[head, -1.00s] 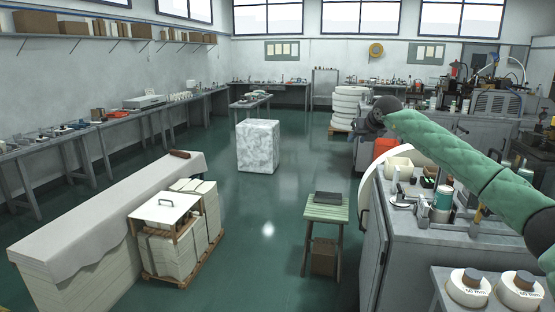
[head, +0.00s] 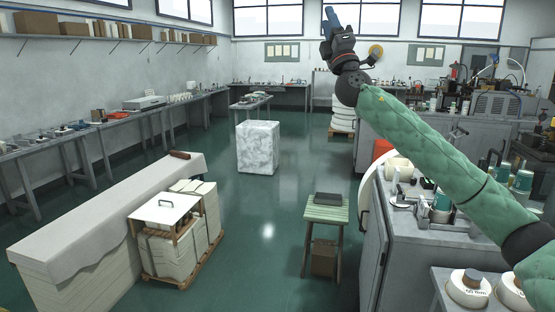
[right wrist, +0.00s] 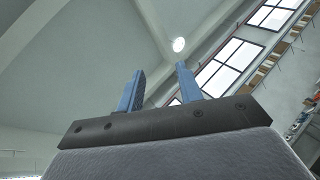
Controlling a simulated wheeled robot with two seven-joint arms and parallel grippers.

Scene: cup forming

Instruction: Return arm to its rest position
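My right arm (head: 435,150) wears a green quilted sleeve and reaches in from the lower right of the head view. Its right gripper (head: 327,18) is raised high, pointing up in front of the windows. In the right wrist view the two blue fingers (right wrist: 158,85) stand apart with nothing between them. That view looks up at the ceiling and windows. My left gripper is not in the head view.
The grey machine cabinet (head: 372,235), with cups and tools on top, stands below my right arm. A small green stool (head: 325,212) and a wrapped white block (head: 258,147) stand on the open floor. A covered stack (head: 95,225) is at left.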

